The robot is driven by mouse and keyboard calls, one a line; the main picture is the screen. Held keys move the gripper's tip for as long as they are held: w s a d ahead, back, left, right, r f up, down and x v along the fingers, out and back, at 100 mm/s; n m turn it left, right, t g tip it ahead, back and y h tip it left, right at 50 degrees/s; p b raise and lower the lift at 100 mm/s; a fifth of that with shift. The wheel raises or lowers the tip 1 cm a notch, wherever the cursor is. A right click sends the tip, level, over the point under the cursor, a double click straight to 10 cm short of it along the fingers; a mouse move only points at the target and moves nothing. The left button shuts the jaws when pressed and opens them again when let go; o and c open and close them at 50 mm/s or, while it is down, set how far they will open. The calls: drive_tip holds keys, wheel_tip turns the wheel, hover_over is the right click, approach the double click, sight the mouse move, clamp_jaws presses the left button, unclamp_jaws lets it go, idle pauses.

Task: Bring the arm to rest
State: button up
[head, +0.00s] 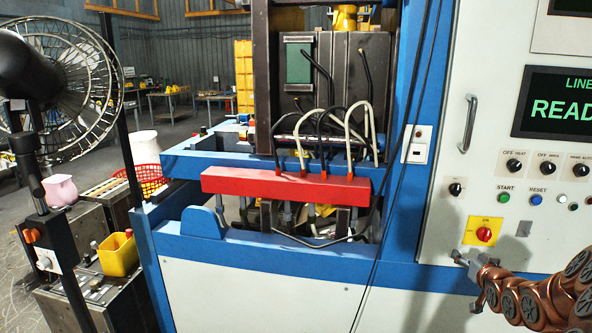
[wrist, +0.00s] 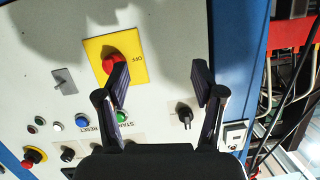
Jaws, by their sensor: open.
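My gripper (head: 468,280) is at the lower right in the head view, at the end of my copper-coloured arm. It is in front of the white control panel (head: 455,205), below the red rotary switch (head: 484,234) on its yellow plate. In the wrist view my gripper (wrist: 160,74) has its two dark fingers spread wide, with nothing held between them. The left finger overlaps the edge of the red switch (wrist: 112,64); I cannot tell whether they touch. The green START button (wrist: 121,115) shows beside that finger.
A blue-framed machine with a red bar (head: 285,182) and several hoses stands left of the panel. A lit screen (head: 560,103) and several knobs are on the panel. A fan (head: 75,85) and a yellow bin (head: 118,255) stand at the left.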

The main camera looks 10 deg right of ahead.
drive_tip(key=s+a+n+g+y, duration=0.1)
drive_tip(key=s+a+g, duration=0.35)
drive_tip(key=a, duration=0.75)
drive_tip(key=s+a+n+g+y, duration=0.1)
drive_tip(key=s+a+n+g, duration=0.15)
drive_tip(key=s+a, duration=0.6)
drive_tip(key=s+a+g, duration=0.3)
drive_tip(key=s+a, duration=0.3)
drive_tip(key=s, duration=0.3)
drive_tip(key=s+a+n+g+y, duration=0.1)
drive_tip(key=s+a+g, duration=0.2)
drive_tip(key=s+a, duration=0.4)
drive_tip(key=s+a+r+g+y, duration=0.1)
drive_tip(key=s+a+g, duration=0.2)
drive_tip(key=s, duration=0.9)
drive_tip(key=a, duration=0.3)
drive_tip(key=shift+s+a, duration=0.2)
drive_tip(key=shift+a, duration=0.15)
drive_tip(key=shift+r+n, duration=0.1)
drive_tip(key=shift+n, duration=0.15)
